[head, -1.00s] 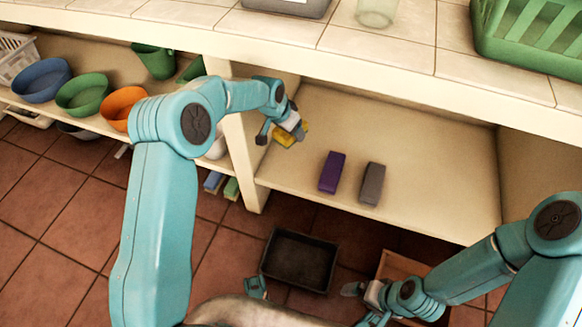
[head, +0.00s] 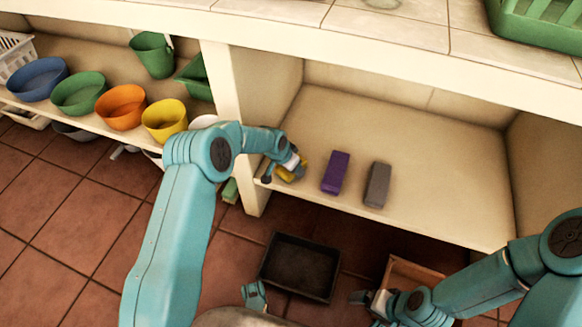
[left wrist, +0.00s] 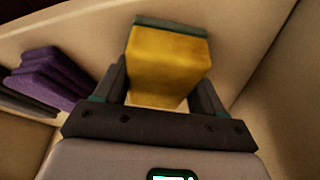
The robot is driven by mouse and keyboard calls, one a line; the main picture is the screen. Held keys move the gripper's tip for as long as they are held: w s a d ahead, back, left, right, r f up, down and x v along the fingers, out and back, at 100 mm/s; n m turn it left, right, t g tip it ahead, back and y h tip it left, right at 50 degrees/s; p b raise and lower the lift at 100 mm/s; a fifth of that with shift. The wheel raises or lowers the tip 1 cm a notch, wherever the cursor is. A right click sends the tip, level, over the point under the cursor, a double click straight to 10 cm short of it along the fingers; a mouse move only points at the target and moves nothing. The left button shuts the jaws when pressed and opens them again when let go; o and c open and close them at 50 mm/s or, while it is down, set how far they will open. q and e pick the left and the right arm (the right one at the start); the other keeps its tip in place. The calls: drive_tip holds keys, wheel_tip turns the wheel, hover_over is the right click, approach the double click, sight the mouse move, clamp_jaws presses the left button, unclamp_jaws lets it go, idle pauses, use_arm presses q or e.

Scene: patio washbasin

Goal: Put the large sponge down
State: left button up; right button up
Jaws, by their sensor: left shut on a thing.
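The large sponge is yellow with a dark green layer on one face. In the left wrist view the sponge (left wrist: 168,65) sits between the two fingers of my left gripper (left wrist: 165,92), which is shut on it. In the head view my left gripper (head: 282,172) is at the front left of the open shelf compartment (head: 420,140), and a bit of yellow sponge (head: 290,174) shows at it. I cannot tell whether the sponge touches the shelf. My right gripper (head: 368,300) is low at the right by a wooden box; its fingers are too small to judge.
A purple block (head: 335,172) and a grey block (head: 377,184) stand on the shelf right of the sponge. A divider wall (head: 235,130) is to the left. Shelf behind and right is clear. A black tray (head: 300,266) and wooden box (head: 412,274) are below.

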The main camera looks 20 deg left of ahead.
use_arm(q)
drive_tip(key=shift+r, duration=0.2)
drive_tip(key=shift+f+b, duration=0.3)
drive_tip(key=o, duration=1.1)
drive_tip(key=shift+a, duration=0.1)
